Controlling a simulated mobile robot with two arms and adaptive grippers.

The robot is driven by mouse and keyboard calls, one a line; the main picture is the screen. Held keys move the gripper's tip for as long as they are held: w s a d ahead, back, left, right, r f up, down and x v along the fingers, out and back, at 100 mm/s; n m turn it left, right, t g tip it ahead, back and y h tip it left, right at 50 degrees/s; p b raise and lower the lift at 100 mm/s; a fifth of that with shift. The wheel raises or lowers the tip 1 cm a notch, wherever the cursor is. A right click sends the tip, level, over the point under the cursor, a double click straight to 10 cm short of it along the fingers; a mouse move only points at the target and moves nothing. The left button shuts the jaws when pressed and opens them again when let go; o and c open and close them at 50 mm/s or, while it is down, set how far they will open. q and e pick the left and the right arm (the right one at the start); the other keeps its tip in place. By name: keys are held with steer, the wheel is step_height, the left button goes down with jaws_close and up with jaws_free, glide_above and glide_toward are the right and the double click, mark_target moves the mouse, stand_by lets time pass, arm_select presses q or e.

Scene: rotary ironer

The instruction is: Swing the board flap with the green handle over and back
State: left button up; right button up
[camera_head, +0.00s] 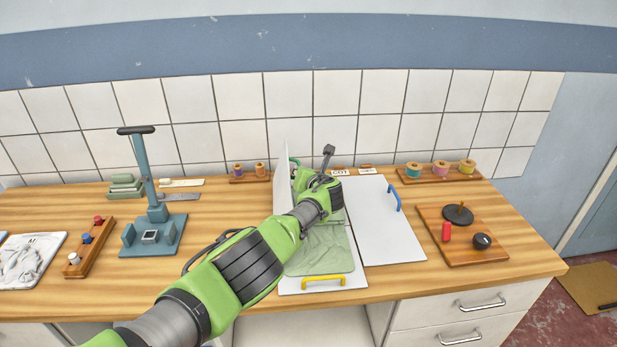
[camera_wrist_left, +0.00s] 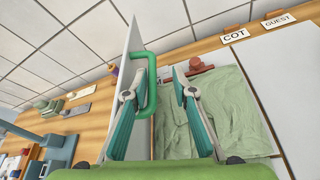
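A white board flap (camera_wrist_left: 122,75) with a green handle (camera_wrist_left: 151,82) stands steeply upright on the left side of the board. In the head view the flap (camera_head: 283,180) shows nearly edge-on. My left gripper (camera_wrist_left: 155,88) is open at the flap's right face. The green handle's bar lies between its fingertips, close to the left finger; I cannot tell whether they touch. My left arm hides much of the handle in the head view. A pale green cloth (camera_head: 322,252) lies on the board's middle panel, also seen in the wrist view (camera_wrist_left: 225,110). My right gripper is not in view.
A white panel with a blue handle (camera_head: 394,198) lies flat to the right; a yellow handle (camera_head: 323,281) is at the front. A blue-grey press (camera_head: 153,220) stands left.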

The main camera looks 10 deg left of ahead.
mark_target(288, 198)
arm_select(q)
steer(key=v, duration=1.2)
stand_by(0.3)
steer(key=shift+s, duration=0.1)
steer(key=shift+f, duration=0.15)
